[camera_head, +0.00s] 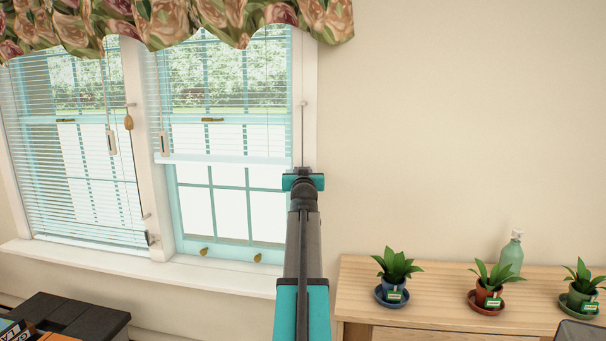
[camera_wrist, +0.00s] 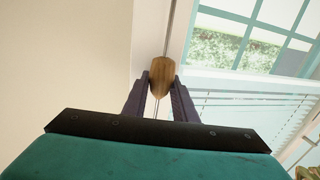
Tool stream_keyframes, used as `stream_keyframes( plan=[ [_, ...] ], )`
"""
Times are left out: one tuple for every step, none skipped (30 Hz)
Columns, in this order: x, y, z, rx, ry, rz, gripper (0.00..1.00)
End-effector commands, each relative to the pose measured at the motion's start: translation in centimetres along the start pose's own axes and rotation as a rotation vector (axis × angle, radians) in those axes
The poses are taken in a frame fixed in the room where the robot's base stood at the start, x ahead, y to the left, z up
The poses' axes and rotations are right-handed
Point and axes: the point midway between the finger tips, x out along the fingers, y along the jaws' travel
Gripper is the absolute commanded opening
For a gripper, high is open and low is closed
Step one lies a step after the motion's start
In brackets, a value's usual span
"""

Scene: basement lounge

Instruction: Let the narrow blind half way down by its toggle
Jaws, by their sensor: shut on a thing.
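The right-hand blind (camera_head: 222,140) has white slats, and its bottom rail hangs roughly midway down the right window. Its lower panes are uncovered. A cord runs down the right frame to my gripper (camera_head: 303,172). In the wrist view, my gripper (camera_wrist: 162,80) is shut on a wooden toggle (camera_wrist: 161,70), with a finger on each side and cord showing above and below it. In the head view the toggle is hidden by my gripper. The left-hand blind (camera_head: 70,165) is down almost to the sill, and its wooden toggle (camera_head: 128,122) hangs between the windows.
A floral valance (camera_head: 180,20) covers the window top. The sill (camera_head: 110,262) runs below. A wooden cabinet (camera_head: 440,290) at right bears potted plants (camera_head: 397,266) and a green bottle (camera_head: 512,252). A dark box (camera_head: 65,320) stands at lower left. The wall right of the window is bare.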

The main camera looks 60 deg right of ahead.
Motion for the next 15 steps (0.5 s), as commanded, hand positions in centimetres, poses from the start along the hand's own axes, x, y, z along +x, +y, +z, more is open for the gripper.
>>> stream_keyframes(
  plan=[
    [-0.12,-0.11,-0.03,0.001,0.001,-0.001,0.0],
    [-0.12,-0.11,-0.03,0.001,0.001,-0.001,0.0],
    [-0.12,-0.1,-0.03,0.001,0.001,-0.001,0.0],
    [-0.13,-0.1,-0.03,0.001,0.001,-0.001,0.0],
    [-0.13,-0.1,-0.03,0.001,0.001,-0.001,0.0],
    [-0.13,-0.09,-0.03,0.001,0.001,-0.001,0.3],
    [-0.13,-0.09,-0.03,0.001,0.001,-0.001,0.35],
    [-0.12,-0.08,-0.02,0.0,0.001,-0.001,0.4],
    [-0.11,-0.06,-0.02,0.0,0.0,-0.001,0.45],
    [-0.1,-0.05,-0.02,0.0,0.0,-0.001,0.45],
    [-0.09,-0.04,-0.01,0.0,0.0,-0.001,0.45],
    [-0.08,-0.02,-0.01,0.0,0.0,0.0,0.45],
    [-0.07,-0.01,0.0,0.0,0.0,0.0,0.45],
    [-0.07,-0.01,0.0,0.0,0.0,0.0,0.45],
    [-0.06,0.0,0.0,0.0,0.0,0.0,0.45]
  ],
)
